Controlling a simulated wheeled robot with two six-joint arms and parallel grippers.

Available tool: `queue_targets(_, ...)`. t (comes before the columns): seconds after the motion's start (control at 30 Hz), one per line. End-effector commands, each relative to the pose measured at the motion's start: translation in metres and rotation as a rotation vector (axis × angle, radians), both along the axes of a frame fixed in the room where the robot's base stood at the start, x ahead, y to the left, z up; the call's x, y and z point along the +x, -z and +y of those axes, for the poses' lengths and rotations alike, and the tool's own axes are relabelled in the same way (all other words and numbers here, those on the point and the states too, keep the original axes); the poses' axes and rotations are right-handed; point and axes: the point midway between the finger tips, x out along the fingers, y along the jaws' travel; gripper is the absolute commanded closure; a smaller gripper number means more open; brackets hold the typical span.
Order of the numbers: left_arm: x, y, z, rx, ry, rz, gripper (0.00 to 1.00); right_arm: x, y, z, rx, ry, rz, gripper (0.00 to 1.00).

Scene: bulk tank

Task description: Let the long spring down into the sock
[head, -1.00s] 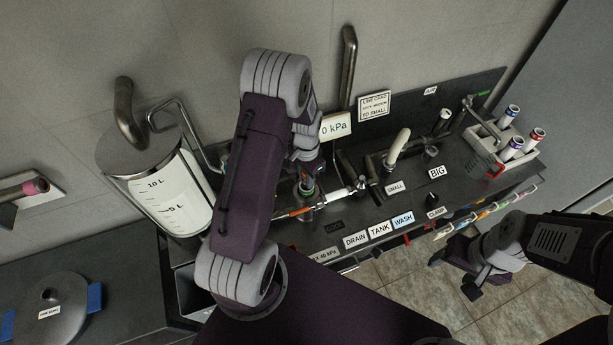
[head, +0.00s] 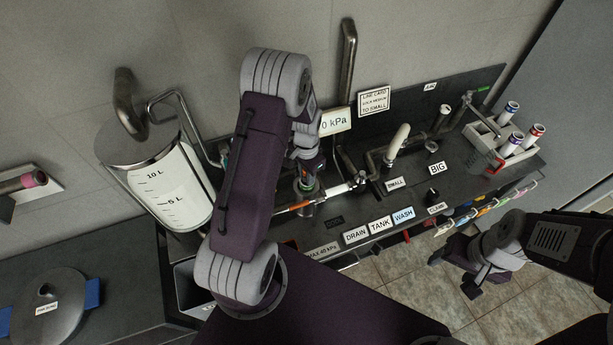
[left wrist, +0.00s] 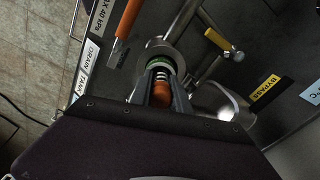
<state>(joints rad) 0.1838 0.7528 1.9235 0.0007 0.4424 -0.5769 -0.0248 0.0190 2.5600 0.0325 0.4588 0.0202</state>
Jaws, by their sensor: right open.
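In the left wrist view my left gripper (left wrist: 161,92) is over a round, green-rimmed opening (left wrist: 158,60). Its two fingers close on the orange end of the long spring (left wrist: 161,95). Pale coils show just beyond the orange part, at the opening. The rest of the spring is hidden, and I cannot tell how deep it reaches. The sock cannot be made out inside the opening. In the head view the same gripper (head: 306,178) is partly hidden behind my left arm, above the upright housing (head: 305,203). My right gripper (head: 474,276) is open and empty, out over the tiled floor.
An orange-handled lever (left wrist: 127,18) lies close beside the opening, and a yellow-ended bypass handle (left wrist: 238,56) is nearby. A rack of tubes (head: 507,143) stands at the right end of the dark bench.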

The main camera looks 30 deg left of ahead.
Motion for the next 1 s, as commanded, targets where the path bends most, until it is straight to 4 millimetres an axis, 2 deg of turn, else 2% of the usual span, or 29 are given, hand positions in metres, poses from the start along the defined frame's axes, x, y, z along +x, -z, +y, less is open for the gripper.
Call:
queue_targets(0.03,-0.011,0.011,-0.003,-0.006,0.000,0.032,0.53,0.000,0.005,0.000,0.000,0.000,0.000,0.36)
queue_targets(0.13,-0.012,-0.001,-0.003,-0.006,0.000,0.028,0.53,0.000,0.008,0.000,0.000,0.000,0.000,0.36)
queue_targets(0.4,-0.012,-0.060,-0.005,0.001,0.000,0.001,0.53,0.000,0.014,0.000,0.000,0.000,0.000,0.36)
queue_targets(0.6,-0.014,-0.090,-0.006,0.004,0.000,-0.008,0.53,0.000,0.015,0.000,0.000,0.000,0.000,0.36)
queue_targets(1.0,-0.014,-0.096,-0.006,0.005,0.000,-0.011,0.53,0.000,0.014,0.000,0.000,0.000,0.000,0.36)
